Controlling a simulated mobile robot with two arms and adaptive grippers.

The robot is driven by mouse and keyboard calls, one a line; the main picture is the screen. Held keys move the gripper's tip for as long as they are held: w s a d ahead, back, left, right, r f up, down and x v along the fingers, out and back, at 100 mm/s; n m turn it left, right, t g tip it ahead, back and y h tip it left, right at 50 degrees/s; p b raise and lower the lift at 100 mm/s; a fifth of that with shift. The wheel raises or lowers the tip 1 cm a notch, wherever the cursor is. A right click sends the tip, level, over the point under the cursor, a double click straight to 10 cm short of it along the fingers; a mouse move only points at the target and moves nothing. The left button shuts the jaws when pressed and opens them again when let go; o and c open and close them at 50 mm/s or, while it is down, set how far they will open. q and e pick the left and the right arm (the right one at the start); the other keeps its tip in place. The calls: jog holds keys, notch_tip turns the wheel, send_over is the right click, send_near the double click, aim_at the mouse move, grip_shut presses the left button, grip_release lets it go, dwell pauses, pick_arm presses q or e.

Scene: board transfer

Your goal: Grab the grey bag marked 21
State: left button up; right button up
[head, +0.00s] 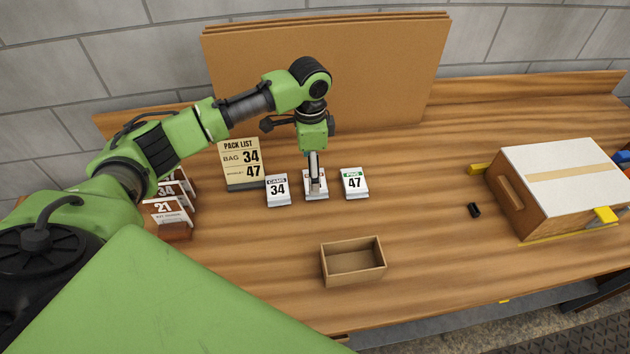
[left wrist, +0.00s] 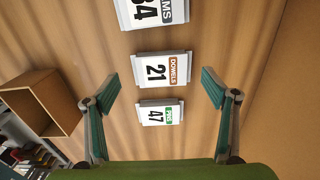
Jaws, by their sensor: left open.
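The bag marked 21 (head: 323,187) stands in the middle of a row of three on the bench. In the left wrist view its white label reads 21 DOWELS (left wrist: 157,70), with grey edges. My left gripper (head: 314,176) is above it in the head view, pointing down and covering part of its label. In the left wrist view the fingers of my left gripper (left wrist: 161,89) are spread wide, one on each side of the bag, with nothing between them. I cannot tell how high the tips are above it. My right gripper is in neither view.
Bag 34 (head: 278,189) and bag 47 (head: 354,183) flank it closely. A pack list card (head: 240,164) stands behind, before a tall brown board (head: 380,75). An open box (head: 353,262) sits in front. A large carton (head: 560,190) is at right; bench between is mostly clear.

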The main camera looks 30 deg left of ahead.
pick_arm(q)
notch_tip(320, 180, down, 4)
jog(key=shift+w+r+p, duration=0.15)
jog(key=shift+r+p, duration=0.05)
jog(key=shift+p, duration=0.4)
jog(key=shift+f, duration=0.45)
jog(key=c, duration=1.3)
jog(key=shift+o, duration=0.2)
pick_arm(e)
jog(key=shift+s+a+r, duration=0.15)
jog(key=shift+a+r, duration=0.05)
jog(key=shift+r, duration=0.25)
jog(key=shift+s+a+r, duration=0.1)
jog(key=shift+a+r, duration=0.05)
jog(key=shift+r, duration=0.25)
pick_arm(q)
jog(key=shift+r, duration=0.1)
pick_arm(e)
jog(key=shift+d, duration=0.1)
